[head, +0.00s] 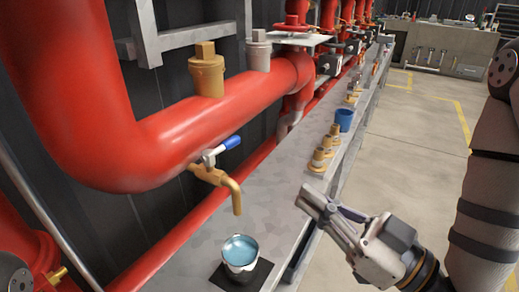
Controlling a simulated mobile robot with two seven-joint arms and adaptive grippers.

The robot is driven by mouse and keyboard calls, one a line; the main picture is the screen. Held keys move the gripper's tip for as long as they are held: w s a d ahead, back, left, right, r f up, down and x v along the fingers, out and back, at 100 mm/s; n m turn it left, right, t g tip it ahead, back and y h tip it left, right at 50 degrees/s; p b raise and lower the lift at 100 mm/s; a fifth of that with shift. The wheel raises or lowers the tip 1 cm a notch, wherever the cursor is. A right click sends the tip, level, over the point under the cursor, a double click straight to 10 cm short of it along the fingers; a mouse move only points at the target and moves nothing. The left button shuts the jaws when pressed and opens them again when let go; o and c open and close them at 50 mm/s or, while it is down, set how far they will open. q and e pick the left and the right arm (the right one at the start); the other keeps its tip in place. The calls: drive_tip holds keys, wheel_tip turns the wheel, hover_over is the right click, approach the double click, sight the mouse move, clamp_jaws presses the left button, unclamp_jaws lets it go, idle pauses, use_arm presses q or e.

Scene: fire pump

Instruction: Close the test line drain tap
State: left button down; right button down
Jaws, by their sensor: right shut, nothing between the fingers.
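The drain tap (214,176) is brass with a blue lever handle (232,142), and it sticks out from the underside of the large red pipe (200,130). The lever points up and to the right. The spout curves down above a small metal cup (240,262) with bluish liquid in it, standing on a dark mat. I cannot tell whether water is running. My right gripper (308,197) is shut and empty, to the right of the tap and apart from it, over the bench's right edge. My left gripper is not in view.
Brass fittings (320,158) and a blue cup (344,119) stand farther back on the grey bench (205,238). Red pipes and valves run along the wall. The floor to the right is clear, with yellow lines.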

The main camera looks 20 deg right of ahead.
sight(236, 144)
drive_tip(key=x, duration=1.3)
drive_tip(key=shift+a+f, duration=0.15)
drive_tip(key=shift+a, duration=0.1)
drive_tip(key=shift+w+a+n+g+y+p, duration=0.2)
drive_tip(key=shift+w+n+g+y+p, duration=0.1)
drive_tip(key=shift+w+n+g+y, duration=0.3)
drive_tip(key=shift+w+r, duration=0.2)
drive_tip(key=shift+r, duration=0.1)
drive_tip(key=shift+f, duration=0.15)
drive_tip(key=shift+w, duration=0.1)
